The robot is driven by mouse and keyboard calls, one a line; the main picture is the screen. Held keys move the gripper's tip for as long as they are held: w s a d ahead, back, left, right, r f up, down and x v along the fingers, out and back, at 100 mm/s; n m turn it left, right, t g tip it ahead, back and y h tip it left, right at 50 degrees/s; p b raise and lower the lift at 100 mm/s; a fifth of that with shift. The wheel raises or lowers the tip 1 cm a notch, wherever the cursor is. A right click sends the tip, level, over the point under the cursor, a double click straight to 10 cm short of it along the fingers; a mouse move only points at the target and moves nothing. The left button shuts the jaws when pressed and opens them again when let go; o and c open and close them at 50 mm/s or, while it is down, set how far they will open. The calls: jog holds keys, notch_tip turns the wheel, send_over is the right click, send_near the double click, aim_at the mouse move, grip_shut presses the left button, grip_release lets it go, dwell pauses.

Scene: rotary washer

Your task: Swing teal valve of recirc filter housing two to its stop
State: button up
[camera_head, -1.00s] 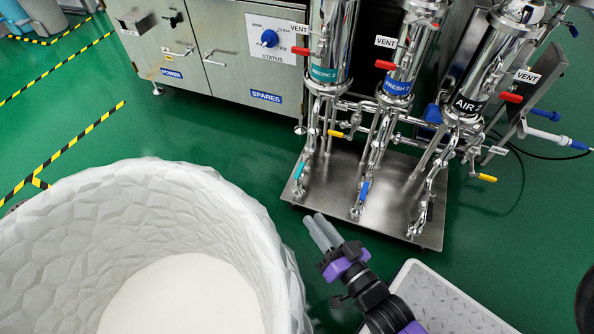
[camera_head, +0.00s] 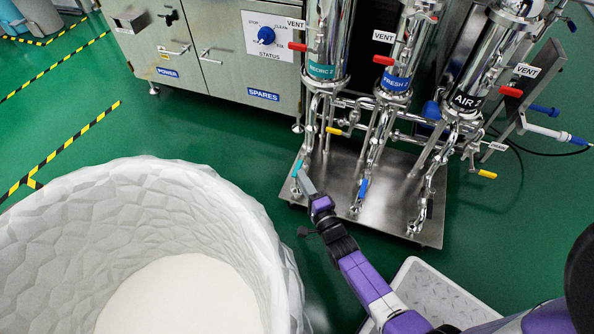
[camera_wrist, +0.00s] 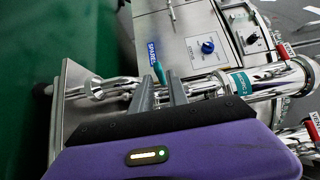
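The recirc filter housing two (camera_head: 327,40) is a steel cylinder with a teal "RECIRC 2" label, at the left of three housings. Its teal valve handle (camera_head: 297,168) sits low on its pipework, near the left edge of the steel base plate. My gripper (camera_head: 303,178) reaches up to the handle from the front. In the wrist view the teal handle (camera_wrist: 159,72) shows at the gap between my two grey fingertips (camera_wrist: 162,88), which stand apart. I cannot tell whether they touch it. The fingers hide part of the valve and pipe behind.
The fresh housing's blue handle (camera_head: 363,188) is close to the right of my gripper. A yellow handle (camera_head: 334,131) and red vent handles (camera_head: 297,47) are higher up. A large white tub (camera_head: 150,190) stands at the left; a grey cabinet (camera_head: 215,60) stands behind.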

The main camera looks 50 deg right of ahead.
aim_at(297, 169)
jog(key=shift+b+x, duration=0.8)
jog(key=shift+x, duration=1.55)
grip_shut()
jog(key=shift+s, duration=0.1)
